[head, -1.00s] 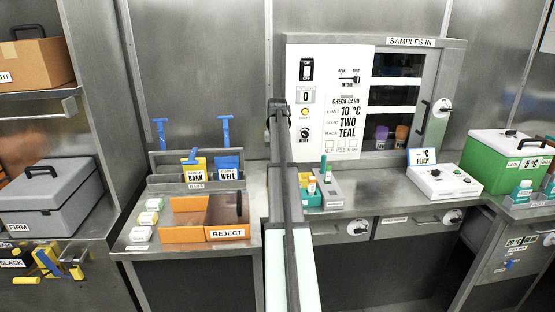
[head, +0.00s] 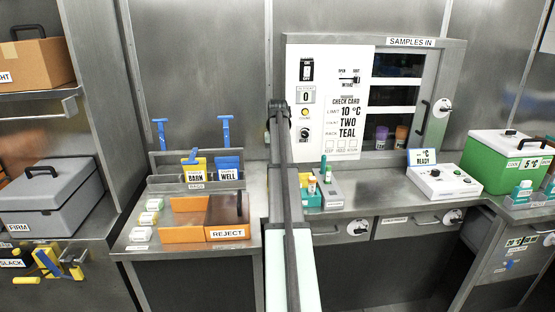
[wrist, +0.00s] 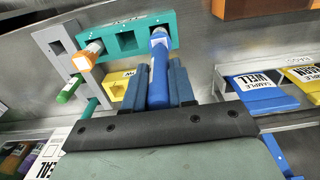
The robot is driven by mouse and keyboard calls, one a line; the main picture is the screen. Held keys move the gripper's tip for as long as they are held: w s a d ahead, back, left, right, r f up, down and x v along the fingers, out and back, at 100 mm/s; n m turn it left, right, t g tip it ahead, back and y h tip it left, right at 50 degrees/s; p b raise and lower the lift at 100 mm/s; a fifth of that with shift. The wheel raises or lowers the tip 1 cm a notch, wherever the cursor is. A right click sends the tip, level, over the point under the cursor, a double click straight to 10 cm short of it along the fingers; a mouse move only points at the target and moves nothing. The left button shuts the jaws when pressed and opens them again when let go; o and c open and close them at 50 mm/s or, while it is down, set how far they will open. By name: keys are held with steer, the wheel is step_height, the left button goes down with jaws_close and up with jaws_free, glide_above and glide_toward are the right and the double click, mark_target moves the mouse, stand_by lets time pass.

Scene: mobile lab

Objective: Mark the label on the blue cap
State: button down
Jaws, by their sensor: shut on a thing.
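In the wrist view, my gripper (wrist: 158,88) is shut on a blue-capped tube (wrist: 158,68), its fingers on either side of the blue cap. A pale band shows at the tube's far end, over an end hole of the teal rack (wrist: 184,28); I cannot tell how deep it sits. An orange-capped tube (wrist: 82,62) stands in the same rack. A green marker (wrist: 68,90) is in a grey holder (wrist: 62,42). In the head view, the teal rack (head: 313,201) and green marker (head: 323,165) stand right of my arm, which hides the gripper and blue cap.
An orange reject tray (head: 183,236) and the sample bags barn (head: 195,175) and well (head: 229,172) are left of my arm. A cabinet with a check card (head: 345,115) stands behind the rack. A white control box (head: 440,183) is further right.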

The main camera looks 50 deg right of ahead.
steer(key=shift+s+a, duration=0.35)
steer(key=shift+d+r, duration=0.1)
steer(key=shift+r, duration=3.9)
steer(key=shift+w, duration=0.15)
